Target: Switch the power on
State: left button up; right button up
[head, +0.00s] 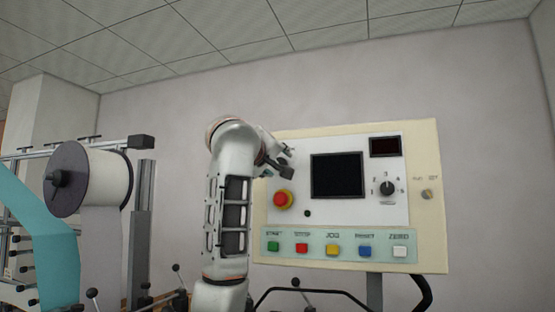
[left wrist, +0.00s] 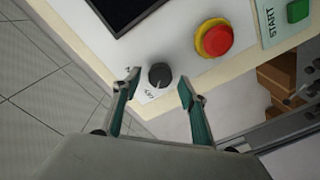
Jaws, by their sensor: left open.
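The control panel (head: 430,230) is a cream box with a white faceplate. In the left wrist view, a round black power knob (left wrist: 160,75) sits on the faceplate beside a small white label, whose lettering is partly hidden. My left gripper (left wrist: 159,82) is open, with one green-padded finger on each side of the knob. I cannot tell whether the fingers touch it. In the head view my left gripper (head: 284,165) is at the panel's upper left, and the knob is hidden behind it. My right gripper is in neither view.
A red emergency button (head: 281,199) on a yellow base is just below the gripper. A dark screen (head: 337,176), a rotary selector (head: 387,188) and a row of coloured buttons (head: 333,250) share the panel. A large white roll (head: 105,182) stands at left.

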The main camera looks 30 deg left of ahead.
pick_arm(q)
jog(key=shift+w+a, duration=0.15)
jog(key=shift+w, duration=0.3)
jog(key=c, duration=1.1)
